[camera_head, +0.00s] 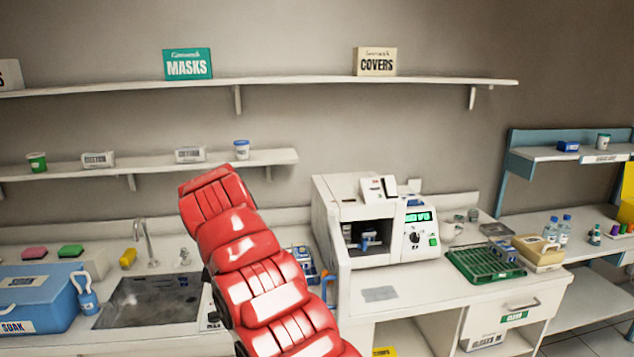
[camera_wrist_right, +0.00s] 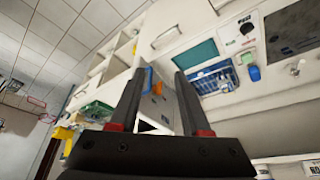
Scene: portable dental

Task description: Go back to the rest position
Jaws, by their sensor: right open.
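My right gripper (camera_wrist_right: 160,72) is open in the right wrist view, with two dark fingers apart and nothing between them. The fingers point toward the white cabinets and the counter, which look tilted in this view. In the head view a red arm of mine (camera_head: 265,280) rises from the bottom middle in front of the counter. Its gripper cannot be made out there. My left gripper is in neither view.
The arm partly hides the counter between the steel sink (camera_head: 150,300) and the white machine (camera_head: 375,225). A blue SOAK box (camera_head: 40,300) stands left and a green rack (camera_head: 485,265) right. Shelves (camera_head: 300,84) line the wall.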

